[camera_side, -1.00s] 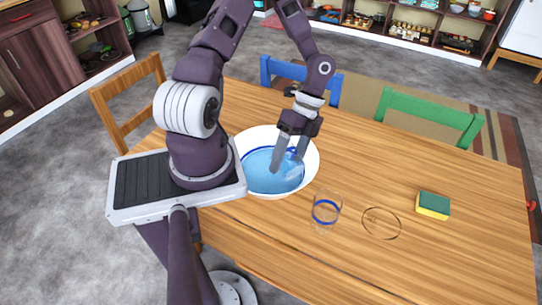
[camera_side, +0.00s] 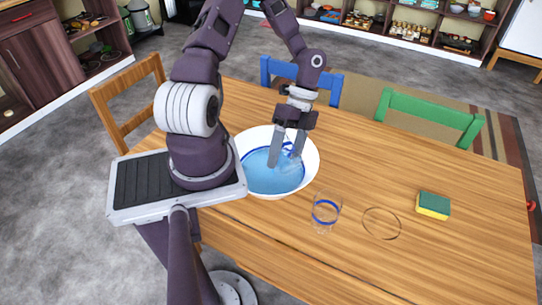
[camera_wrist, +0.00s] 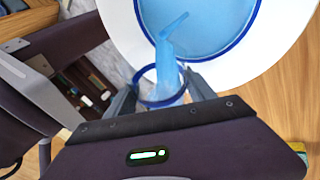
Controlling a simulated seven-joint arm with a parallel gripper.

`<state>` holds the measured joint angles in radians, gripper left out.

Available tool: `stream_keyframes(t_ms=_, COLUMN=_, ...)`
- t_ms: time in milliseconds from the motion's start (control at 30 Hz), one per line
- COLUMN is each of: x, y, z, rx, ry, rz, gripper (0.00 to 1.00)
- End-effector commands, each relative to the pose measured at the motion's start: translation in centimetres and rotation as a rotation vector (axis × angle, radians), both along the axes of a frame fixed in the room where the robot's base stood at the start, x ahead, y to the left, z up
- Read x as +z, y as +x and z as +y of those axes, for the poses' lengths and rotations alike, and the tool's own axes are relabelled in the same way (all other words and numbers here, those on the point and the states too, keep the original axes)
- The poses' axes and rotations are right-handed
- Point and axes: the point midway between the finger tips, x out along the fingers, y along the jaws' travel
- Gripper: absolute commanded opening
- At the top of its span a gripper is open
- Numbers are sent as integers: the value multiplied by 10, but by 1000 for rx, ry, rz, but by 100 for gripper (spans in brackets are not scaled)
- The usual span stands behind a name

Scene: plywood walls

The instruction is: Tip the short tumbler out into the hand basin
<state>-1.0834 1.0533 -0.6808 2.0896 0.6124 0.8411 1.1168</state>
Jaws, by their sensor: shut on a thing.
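My gripper (camera_side: 286,160) is shut on a clear tumbler (camera_side: 289,154) with a blue ring, held over the white hand basin (camera_side: 311,160). In the wrist view the tumbler (camera_wrist: 162,100) sits between my two fingers (camera_wrist: 163,98) and is tilted, its mouth toward the basin (camera_wrist: 118,22). Blue liquid shows in the tumbler, and a blue stream (camera_wrist: 172,27) reaches out past its rim over the basin. Blue liquid (camera_side: 262,176) lies in the basin. How much is left in the tumbler is hard to tell.
Another clear glass with a blue band (camera_side: 326,212) stands on the wooden table (camera_side: 440,255), right of the basin. A thin clear round item (camera_side: 381,223) lies beside it. A green and yellow sponge (camera_side: 433,205) is farther right. Chairs stand behind the table.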

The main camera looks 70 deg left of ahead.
Motion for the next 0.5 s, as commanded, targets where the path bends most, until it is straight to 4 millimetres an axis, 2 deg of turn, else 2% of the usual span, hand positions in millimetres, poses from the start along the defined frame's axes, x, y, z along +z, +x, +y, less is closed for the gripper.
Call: stream_keyframes(t_ms=500, x=3, y=-1, z=2, rx=0, ry=-54, rz=-15, gripper=14)
